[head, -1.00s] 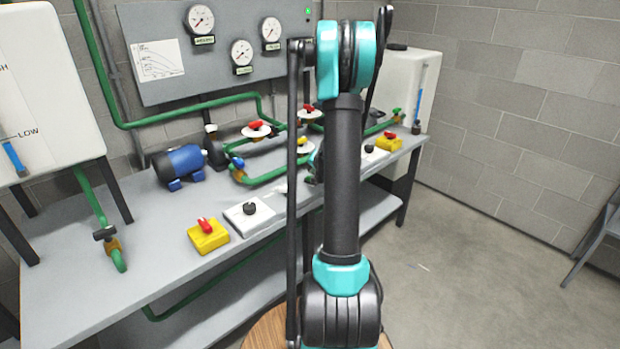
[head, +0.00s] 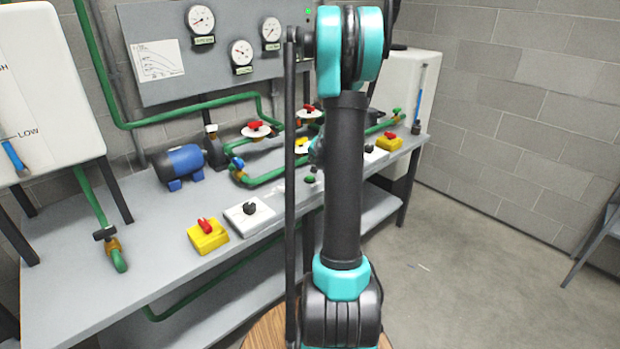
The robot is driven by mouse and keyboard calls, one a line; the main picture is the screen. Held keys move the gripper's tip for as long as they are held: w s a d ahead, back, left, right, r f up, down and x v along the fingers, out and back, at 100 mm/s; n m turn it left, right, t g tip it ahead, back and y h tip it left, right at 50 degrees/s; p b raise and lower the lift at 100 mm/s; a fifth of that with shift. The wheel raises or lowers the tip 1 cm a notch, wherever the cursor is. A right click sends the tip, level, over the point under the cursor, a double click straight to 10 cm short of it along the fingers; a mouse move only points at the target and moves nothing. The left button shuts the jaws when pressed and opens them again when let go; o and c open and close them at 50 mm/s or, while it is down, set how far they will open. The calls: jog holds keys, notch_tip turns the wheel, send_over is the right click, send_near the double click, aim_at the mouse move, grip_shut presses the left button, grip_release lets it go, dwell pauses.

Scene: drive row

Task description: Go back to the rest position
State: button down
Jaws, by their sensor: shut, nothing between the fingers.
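My arm stands upright in the middle of the head view, with its black and teal links in front of the bench (head: 160,262). Its elbow is near the top edge. A small teal part of my arm shows just left of the upright link, and the rest beyond it is hidden behind that link. My gripper cannot be seen in the head view. No held object shows.
The bench carries a blue motor (head: 180,164), green pipes, a yellow box with a red switch (head: 207,235) and a white box with a black knob (head: 249,215). A white tank (head: 45,90) stands left. Open floor (head: 470,275) lies right.

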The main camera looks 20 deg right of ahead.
dwell(0.3)
jog(key=s+a+r+n+g+y, duration=0.15)
jog(key=s+a+n, duration=0.35)
jog(key=s+a, duration=0.95)
jog(key=s+a+f+n+g, duration=0.1)
jog(key=s+a+f+n, duration=0.1)
jog(key=s, duration=0.9)
jog(key=s+a+f+n+g, duration=0.2)
jog(key=s+a, duration=0.3)
jog(key=s, duration=0.6)
jog(key=shift+f+n+h, duration=0.25)
jog(key=shift+n+h, duration=0.15)
jog(key=shift+h, duration=0.05)
